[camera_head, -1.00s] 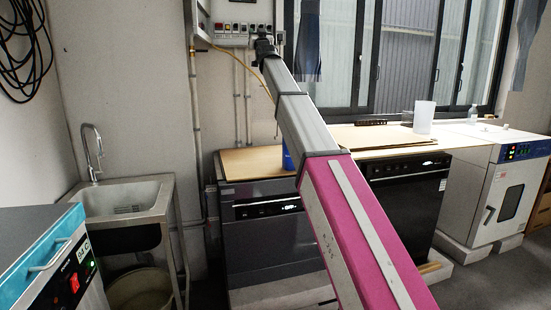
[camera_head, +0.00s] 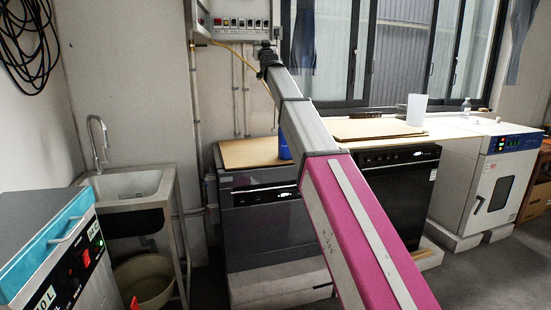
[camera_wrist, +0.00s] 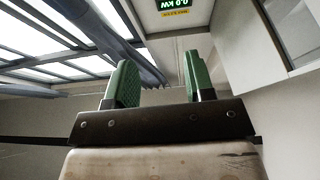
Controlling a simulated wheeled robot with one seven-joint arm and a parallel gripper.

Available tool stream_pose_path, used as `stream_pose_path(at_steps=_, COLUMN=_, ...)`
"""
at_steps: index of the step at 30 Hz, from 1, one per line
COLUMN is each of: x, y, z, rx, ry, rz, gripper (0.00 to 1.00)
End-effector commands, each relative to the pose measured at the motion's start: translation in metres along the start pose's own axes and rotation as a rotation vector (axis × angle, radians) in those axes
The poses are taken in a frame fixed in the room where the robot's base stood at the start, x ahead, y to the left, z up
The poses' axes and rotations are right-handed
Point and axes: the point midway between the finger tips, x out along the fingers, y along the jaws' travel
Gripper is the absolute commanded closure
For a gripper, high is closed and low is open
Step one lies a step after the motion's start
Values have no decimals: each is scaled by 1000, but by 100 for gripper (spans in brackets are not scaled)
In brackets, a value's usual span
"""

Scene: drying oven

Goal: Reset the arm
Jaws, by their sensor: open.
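My gripper shows in the wrist view (camera_wrist: 160,85) with its two green fingers apart and nothing between them. It points up toward the ceiling and a small green display. In the head view my arm stretches away from me, a pink link near and a grey link beyond. My gripper at its far end is too small and hidden to make out there. The drying oven (camera_head: 498,185), a white cabinet with a small dark window, stands on the right with its door shut.
A counter with a wooden board (camera_head: 375,128), a blue cup (camera_head: 285,143) and a clear beaker (camera_head: 416,109) runs below the window. Two dark appliances stand under it. A sink (camera_head: 125,186) and a blue-topped machine (camera_head: 50,245) are on the left. An electrical panel (camera_head: 238,20) hangs above.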

Motion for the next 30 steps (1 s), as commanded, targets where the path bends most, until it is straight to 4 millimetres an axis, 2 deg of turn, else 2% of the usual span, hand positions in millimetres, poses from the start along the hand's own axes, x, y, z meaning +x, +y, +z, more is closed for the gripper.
stream_pose_path(at_steps=5, x=-26, y=14, z=51, rx=-5, ry=-97, rz=19, gripper=51)
stream_pose_path(at_steps=8, x=-46, y=25, z=88, rx=-9, ry=-173, rz=34, gripper=51)
stream_pose_path(at_steps=14, x=-112, y=54, z=190, rx=-16, ry=-390, rz=74, gripper=51)
stream_pose_path(at_steps=21, x=-213, y=88, z=304, rx=-16, ry=-674, rz=124, gripper=51)
stream_pose_path(at_steps=26, x=-293, y=108, z=370, rx=-11, ry=-869, rz=155, gripper=51)
stream_pose_path(at_steps=30, x=-370, y=122, z=418, rx=-2, ry=-1041, rz=181, gripper=51)
